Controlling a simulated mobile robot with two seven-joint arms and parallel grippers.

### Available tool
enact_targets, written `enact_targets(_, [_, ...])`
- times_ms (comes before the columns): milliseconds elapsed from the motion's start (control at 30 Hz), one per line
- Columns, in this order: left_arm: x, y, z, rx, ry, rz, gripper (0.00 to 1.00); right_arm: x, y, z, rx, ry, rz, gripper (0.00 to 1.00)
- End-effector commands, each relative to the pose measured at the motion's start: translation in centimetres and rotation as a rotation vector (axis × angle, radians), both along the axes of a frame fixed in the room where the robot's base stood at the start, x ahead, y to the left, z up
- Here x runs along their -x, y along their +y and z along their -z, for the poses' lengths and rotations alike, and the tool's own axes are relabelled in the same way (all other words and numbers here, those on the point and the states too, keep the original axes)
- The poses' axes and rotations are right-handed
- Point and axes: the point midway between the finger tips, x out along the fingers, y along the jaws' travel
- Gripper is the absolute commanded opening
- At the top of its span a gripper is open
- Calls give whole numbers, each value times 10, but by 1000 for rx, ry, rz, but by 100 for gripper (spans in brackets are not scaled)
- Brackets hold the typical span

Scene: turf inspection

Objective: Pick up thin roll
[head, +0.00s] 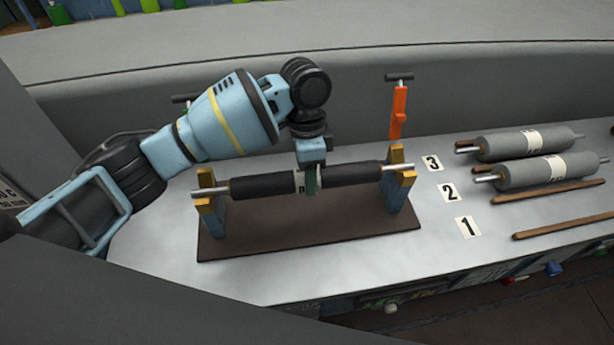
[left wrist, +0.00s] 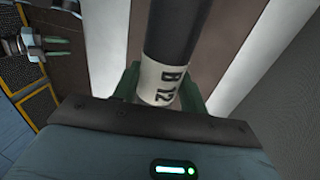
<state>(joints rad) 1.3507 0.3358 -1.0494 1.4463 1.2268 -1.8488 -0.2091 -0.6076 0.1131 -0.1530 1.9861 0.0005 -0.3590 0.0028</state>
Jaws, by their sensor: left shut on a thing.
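The thin roll (head: 345,174) is a dark cylinder with metal shaft ends and a white label band at its middle. It lies across a stand with two blue and yellow uprights (head: 398,190) on a brown base (head: 310,232). My left gripper (head: 311,184) comes down from above and is shut on the roll at its label. In the left wrist view the roll (left wrist: 173,35) runs between the green fingers (left wrist: 163,95), and its label reads B 12. The shaft ends appear to be at the upright tops; I cannot tell whether they touch.
Two thicker grey rolls (head: 525,143) (head: 545,172) lie on the right of the grey bench, by brown wooden strips (head: 565,226). Number cards 3, 2 and 1 (head: 450,193) lie between them and the stand.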

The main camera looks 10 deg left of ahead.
Motion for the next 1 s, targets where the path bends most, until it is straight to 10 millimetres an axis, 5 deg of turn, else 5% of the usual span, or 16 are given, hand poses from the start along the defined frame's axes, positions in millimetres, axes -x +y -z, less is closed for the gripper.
enact_targets(233, [-1, -1, -11, 3, -4, 1, 1, -1, 0, -1, 1, -2, -1, 36])
enact_targets(433, [-1, -1, -41, 4, -5, 2, 1, -3, 0, -4, 1, -8, -1, 36])
enact_targets(1000, [118, -33, -50, 3, -6, 4, 1, -19, -2, -27, 4, -57, -2, 36])
